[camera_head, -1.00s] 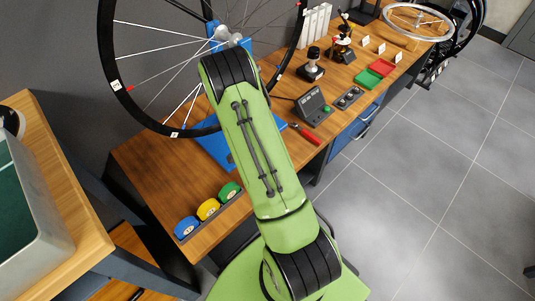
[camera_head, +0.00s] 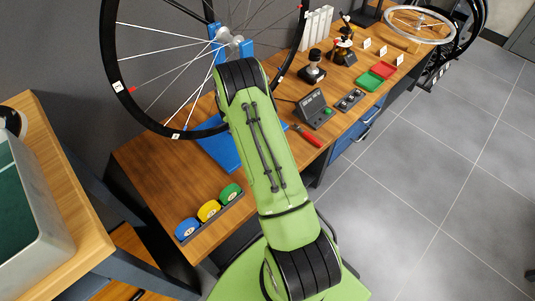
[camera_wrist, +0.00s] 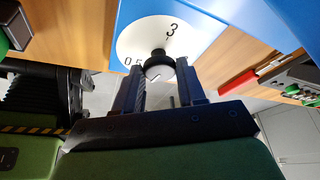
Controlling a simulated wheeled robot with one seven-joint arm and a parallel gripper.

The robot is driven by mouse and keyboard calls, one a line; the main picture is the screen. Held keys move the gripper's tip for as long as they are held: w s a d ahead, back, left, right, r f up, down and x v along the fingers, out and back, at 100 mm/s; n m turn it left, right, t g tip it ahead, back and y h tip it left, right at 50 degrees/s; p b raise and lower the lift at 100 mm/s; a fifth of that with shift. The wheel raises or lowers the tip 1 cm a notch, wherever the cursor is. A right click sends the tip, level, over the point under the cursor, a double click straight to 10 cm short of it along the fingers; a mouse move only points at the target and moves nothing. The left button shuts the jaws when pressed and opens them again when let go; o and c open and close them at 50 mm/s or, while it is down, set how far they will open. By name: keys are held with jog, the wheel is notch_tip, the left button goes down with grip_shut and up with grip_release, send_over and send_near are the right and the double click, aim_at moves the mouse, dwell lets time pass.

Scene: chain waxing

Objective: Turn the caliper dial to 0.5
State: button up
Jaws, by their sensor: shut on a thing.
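The caliper dial (camera_wrist: 150,36) is a white disc on a blue plate at the top of the wrist view. The marks 3 and part of 0.5 are readable on it; the 0.5 is at the left, partly covered. The dial's black knob (camera_wrist: 158,57) sticks out from its middle towards me. My gripper (camera_wrist: 161,80) is shut on the knob, with one dark finger on each side. A small line shows on the knob's end face, but I cannot tell which mark it points to. In the head view my arm hides the dial and the gripper.
A spoked wheel (camera_head: 112,92) stands on a blue stand (camera_head: 221,153) on the wooden bench. Blue, yellow and green rolls (camera_head: 208,210) sit at the near end. A red-handled tool (camera_head: 307,136) and a grey device (camera_head: 314,108) lie to the right of my arm.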

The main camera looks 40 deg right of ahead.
jog(key=shift+m+y, duration=0.3)
jog(key=shift+m, duration=0.5)
jog(key=o, duration=1.1)
jog(key=shift+w, duration=0.1)
jog(key=shift+c, duration=0.2)
notch_tip(320, 180, up, 10)
jog(key=p, duration=0.3)
